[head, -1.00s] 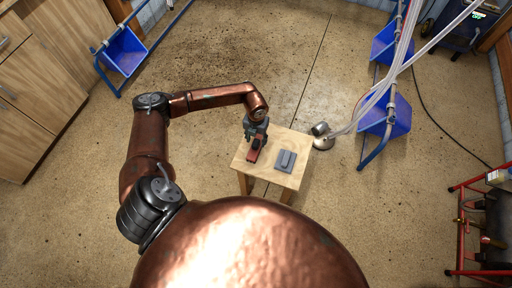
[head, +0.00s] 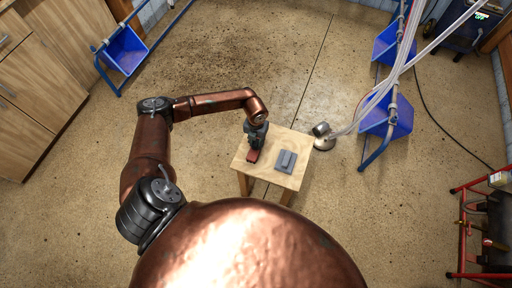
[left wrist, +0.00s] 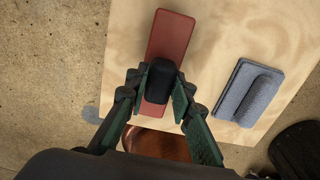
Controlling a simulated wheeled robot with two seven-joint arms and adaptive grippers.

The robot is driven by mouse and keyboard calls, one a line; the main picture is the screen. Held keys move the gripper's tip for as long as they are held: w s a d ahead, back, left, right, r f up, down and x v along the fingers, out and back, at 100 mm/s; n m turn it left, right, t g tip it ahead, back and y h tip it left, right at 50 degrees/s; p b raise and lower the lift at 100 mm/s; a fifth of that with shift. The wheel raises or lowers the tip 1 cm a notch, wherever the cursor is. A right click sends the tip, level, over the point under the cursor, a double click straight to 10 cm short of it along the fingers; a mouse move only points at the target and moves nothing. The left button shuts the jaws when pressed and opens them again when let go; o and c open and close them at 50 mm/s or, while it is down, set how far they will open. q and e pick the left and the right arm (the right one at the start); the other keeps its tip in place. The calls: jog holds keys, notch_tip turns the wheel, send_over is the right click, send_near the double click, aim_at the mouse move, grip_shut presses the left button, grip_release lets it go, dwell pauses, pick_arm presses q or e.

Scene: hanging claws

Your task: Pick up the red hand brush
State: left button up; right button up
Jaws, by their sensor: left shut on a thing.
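The red hand brush (head: 252,156) is at the left side of the small wooden table (head: 294,179). In the left wrist view it is a flat red board (left wrist: 171,37) with a raised black handle (left wrist: 160,82). My left gripper (head: 256,140) reaches down over it and hides much of it in the head view. In the left wrist view the fingers of my left gripper (left wrist: 160,98) lie on both sides of the black handle, shut on it. I cannot tell whether the brush is clear of the table top. My right gripper is not in view.
A grey float-like tool (head: 286,161) lies on the table to the right of the brush; it also shows in the left wrist view (left wrist: 247,92). Blue bins (head: 388,115) stand farther right.

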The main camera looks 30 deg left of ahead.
aim_at(256, 143)
pick_arm(q)
grip_shut()
jog(key=shift+r, duration=0.1)
jog(key=shift+r, duration=0.5)
notch_tip(256, 143, up, 3)
jog(key=shift+f+p, duration=0.15)
jog(key=shift+p, duration=0.4)
jog(key=s+d+r+p, duration=0.3)
jog(key=s+d+r, duration=0.2)
jog(key=s+r, duration=0.4)
jog(key=shift+s, duration=2)
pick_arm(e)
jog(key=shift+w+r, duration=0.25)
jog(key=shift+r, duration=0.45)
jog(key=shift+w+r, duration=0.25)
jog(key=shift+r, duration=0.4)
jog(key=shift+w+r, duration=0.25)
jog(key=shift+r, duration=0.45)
pick_arm(q)
jog(key=shift+r, duration=0.1)
